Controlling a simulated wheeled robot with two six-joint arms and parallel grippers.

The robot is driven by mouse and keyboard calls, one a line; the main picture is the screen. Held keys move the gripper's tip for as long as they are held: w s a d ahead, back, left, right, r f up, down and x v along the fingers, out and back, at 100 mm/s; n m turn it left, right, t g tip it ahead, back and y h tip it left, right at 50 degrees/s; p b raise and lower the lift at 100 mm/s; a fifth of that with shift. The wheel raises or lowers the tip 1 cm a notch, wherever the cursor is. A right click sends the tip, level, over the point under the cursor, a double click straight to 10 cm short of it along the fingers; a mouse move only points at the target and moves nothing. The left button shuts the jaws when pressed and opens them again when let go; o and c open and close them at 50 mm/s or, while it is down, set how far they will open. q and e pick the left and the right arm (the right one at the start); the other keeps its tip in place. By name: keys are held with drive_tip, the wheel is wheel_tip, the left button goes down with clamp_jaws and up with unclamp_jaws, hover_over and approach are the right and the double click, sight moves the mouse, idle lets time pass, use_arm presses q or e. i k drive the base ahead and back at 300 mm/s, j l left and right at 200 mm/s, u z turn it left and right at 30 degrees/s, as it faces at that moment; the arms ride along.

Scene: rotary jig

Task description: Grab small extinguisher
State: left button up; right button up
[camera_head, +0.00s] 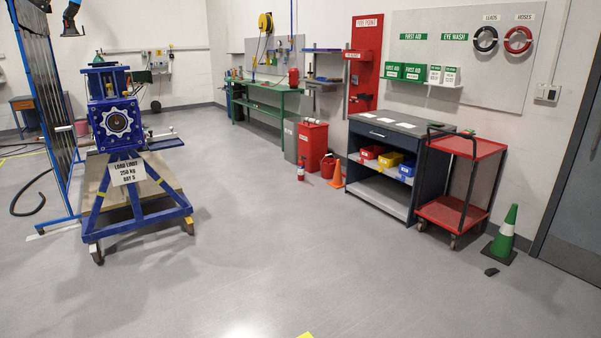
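A small red extinguisher-like object with a pale label (302,168) stands on the floor in the middle distance, in front of a red bin. It is small in the picture, so its details are hard to tell. A red fire point board (366,45) is on the back wall to the right of it, with dark items on it that I cannot make out. Neither of my grippers is in view.
Beside it are a red bucket (328,166), an orange cone (337,176) and the red bin (313,142). A dark cabinet (398,131), red trolley (447,214) and green cone (503,238) stand right. A blue jig (125,205) stands left. The central floor is clear.

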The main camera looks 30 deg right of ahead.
sight(300, 163)
drive_tip(key=i+l+z, duration=0.6)
drive_tip(key=i, duration=0.25)
drive_tip(key=i+l+z, duration=0.1)
drive_tip(key=i+z, duration=0.15)
drive_tip(key=i, duration=0.2)
drive_tip(key=i+z, duration=0.3)
drive_tip(key=i, duration=4.25)
